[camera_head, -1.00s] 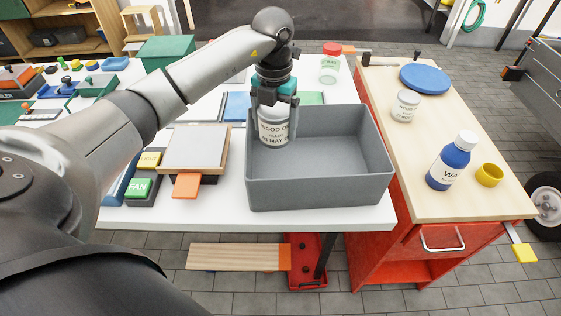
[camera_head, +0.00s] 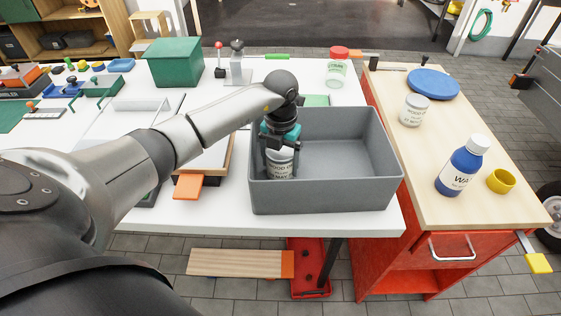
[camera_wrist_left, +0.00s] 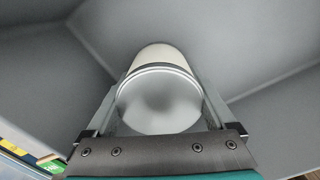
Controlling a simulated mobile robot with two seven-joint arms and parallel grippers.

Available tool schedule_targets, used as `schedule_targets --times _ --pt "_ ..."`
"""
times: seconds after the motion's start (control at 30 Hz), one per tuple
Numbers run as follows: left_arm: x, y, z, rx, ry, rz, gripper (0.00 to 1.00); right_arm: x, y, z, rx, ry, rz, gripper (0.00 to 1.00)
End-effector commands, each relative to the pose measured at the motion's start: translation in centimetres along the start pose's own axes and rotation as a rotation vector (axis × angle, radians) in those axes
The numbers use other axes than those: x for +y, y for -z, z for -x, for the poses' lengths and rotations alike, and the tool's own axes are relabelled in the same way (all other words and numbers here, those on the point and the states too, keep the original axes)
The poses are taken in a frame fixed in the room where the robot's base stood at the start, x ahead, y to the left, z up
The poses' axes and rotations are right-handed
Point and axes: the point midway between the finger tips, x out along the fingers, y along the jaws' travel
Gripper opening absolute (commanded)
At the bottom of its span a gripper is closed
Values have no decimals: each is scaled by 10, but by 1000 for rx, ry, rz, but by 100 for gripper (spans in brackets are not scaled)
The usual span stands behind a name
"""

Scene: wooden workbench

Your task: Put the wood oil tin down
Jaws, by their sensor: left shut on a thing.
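The wood oil tin (camera_head: 281,165) is a white can with dark lettering and a grey lid. It is inside the grey bin (camera_head: 345,192), near the bin's left wall. My left gripper (camera_head: 281,143) is shut on the tin from above. In the left wrist view the tin (camera_wrist_left: 158,100) sits between the two fingers, with the grey bin walls around it. Whether its base touches the bin floor is hidden. My right gripper is not in view.
The right part of the bin is empty. A wooden-topped red cabinet to the right holds a white tin (camera_head: 414,110), a blue bottle (camera_head: 461,166), a yellow cup (camera_head: 501,181) and a blue disc (camera_head: 433,84). A red-lidded jar (camera_head: 337,70) stands behind the bin.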

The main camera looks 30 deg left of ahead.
Motion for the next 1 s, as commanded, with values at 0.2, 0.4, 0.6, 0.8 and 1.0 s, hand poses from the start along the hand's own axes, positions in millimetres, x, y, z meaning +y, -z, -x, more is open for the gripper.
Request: schedule_targets --times 0.2,0.4,0.6,0.8,1.0 --pt "0 0 -3 0 -1 0 92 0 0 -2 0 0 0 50" --pt "0 0 -3 0 -1 0 100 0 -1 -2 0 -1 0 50" --pt "0 0 2 1 0 0 100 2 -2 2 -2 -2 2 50" --pt "1 -1 36 -4 -2 -1 100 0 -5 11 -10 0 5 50" --pt "1 -1 81 -4 -1 0 100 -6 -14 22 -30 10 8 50"
